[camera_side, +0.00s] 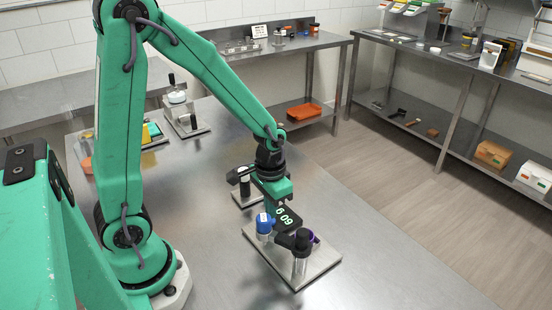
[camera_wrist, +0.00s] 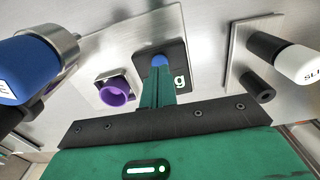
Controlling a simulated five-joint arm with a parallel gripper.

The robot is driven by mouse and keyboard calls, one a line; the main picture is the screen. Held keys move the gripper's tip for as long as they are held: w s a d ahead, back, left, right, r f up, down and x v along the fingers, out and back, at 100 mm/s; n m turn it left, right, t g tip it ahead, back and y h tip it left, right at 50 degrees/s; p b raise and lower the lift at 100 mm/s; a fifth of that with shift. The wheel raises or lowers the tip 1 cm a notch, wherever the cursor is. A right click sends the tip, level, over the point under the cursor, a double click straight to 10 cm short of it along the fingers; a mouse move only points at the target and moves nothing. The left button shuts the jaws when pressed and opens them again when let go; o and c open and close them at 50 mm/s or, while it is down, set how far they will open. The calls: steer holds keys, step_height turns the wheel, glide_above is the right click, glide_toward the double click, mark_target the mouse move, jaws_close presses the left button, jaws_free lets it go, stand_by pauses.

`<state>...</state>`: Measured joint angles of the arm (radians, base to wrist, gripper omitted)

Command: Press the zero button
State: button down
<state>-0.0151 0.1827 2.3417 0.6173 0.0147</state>
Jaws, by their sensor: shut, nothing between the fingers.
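My gripper (camera_side: 279,190) is shut and points down over the device with the dark display (camera_side: 287,216). The side view shows the digits "60 g" on that display; the wrist view shows only a "g" beside the fingers. In the wrist view a small blue button (camera_wrist: 159,59) shows just past the tips of my green fingers (camera_wrist: 158,75). The fingers partly cover the button and display. I cannot tell whether they touch the button. No lettering shows on it.
A blue-capped knob (camera_side: 264,223), a black knob (camera_side: 302,241) and a purple cup (camera_wrist: 117,93) stand close around the display on a metal plate (camera_side: 325,262). A white-and-black handle (camera_wrist: 300,63) stands on a neighbouring plate. The steel table's front right is clear.

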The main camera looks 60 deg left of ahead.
steer(key=shift+f, duration=0.95)
steer(key=shift+r, duration=3.05)
steer(key=shift+r, duration=0.1)
steer(key=shift+s+r, duration=0.15)
steer(key=shift+r, duration=0.4)
steer(key=s+r+t, duration=0.5)
steer(key=s+r, duration=0.3)
steer(key=r, duration=0.5)
steer(key=shift+s+d+r+t, duration=0.2)
steer(key=shift+d+r+t, duration=0.05)
steer(key=shift+r+t, duration=0.05)
